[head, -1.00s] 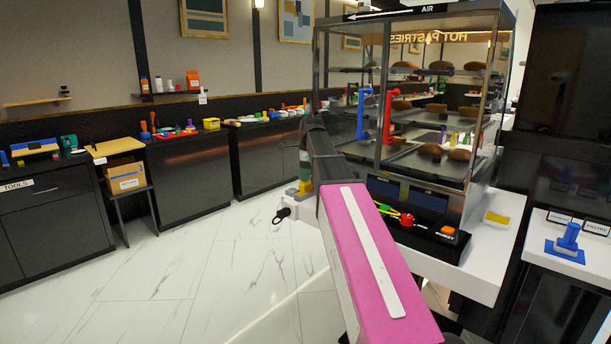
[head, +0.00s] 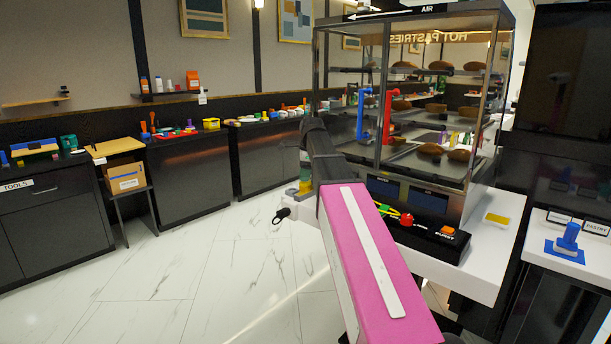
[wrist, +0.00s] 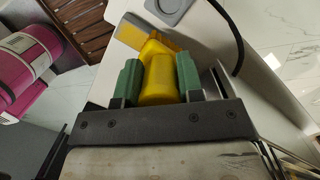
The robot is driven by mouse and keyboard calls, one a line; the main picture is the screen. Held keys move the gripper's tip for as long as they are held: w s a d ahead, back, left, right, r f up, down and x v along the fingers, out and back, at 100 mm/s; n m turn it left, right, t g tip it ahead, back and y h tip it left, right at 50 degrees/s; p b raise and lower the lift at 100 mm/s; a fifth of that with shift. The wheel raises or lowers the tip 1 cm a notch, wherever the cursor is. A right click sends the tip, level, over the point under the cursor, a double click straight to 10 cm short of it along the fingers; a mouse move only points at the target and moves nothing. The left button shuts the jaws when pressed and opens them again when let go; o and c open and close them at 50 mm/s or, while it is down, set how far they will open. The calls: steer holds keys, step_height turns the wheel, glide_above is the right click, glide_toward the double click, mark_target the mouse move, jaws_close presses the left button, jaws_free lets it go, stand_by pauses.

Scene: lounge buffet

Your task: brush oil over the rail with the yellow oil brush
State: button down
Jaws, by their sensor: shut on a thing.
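The yellow oil brush (wrist: 158,82) is held between the green fingertips of my gripper (wrist: 158,85) in the wrist view. My gripper is shut on its handle. The brush's wide yellow head and a grey edge (wrist: 128,35) point up and left, over a white surface (wrist: 198,48). I cannot tell whether the grey edge touches that surface. I cannot clearly pick out the rail in either view.
A glass pastry cabinet (head: 385,120) stands on a white counter (head: 478,268) close to my arm. A yellow pad (head: 497,219) lies at its right. A grey square piece (wrist: 172,8) and a black cord (wrist: 237,40) lie near the brush. The floor at left is clear.

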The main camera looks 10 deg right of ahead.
steer(key=shift+s+d, duration=0.2)
steer(key=shift+s, duration=0.15)
steer(key=shift+w+d, duration=0.3)
steer(key=shift+d, duration=0.1)
steer(key=shift+w+a, duration=0.3)
steer(key=shift+w, duration=0.15)
steer(key=shift+s+d, duration=0.55)
steer(key=shift+s, duration=0.3)
steer(key=shift+w+a+f, duration=0.1)
steer(key=shift+w+a, duration=0.45)
steer(key=shift+w, duration=0.25)
steer(key=shift+s+d, duration=0.3)
steer(key=shift+s, duration=0.1)
steer(key=shift+w+a+r, duration=0.2)
steer(key=shift+w+a, duration=0.1)
steer(key=shift+w, duration=0.15)
steer(key=shift+s+d, duration=0.55)
steer(key=shift+s, duration=0.3)
steer(key=shift+w+a+f, duration=0.1)
steer(key=shift+w+a, duration=0.45)
steer(key=shift+w, duration=0.3)
steer(key=shift+s+d+f, duration=0.1)
steer(key=shift+s+d, duration=0.2)
steer(key=shift+s, duration=0.15)
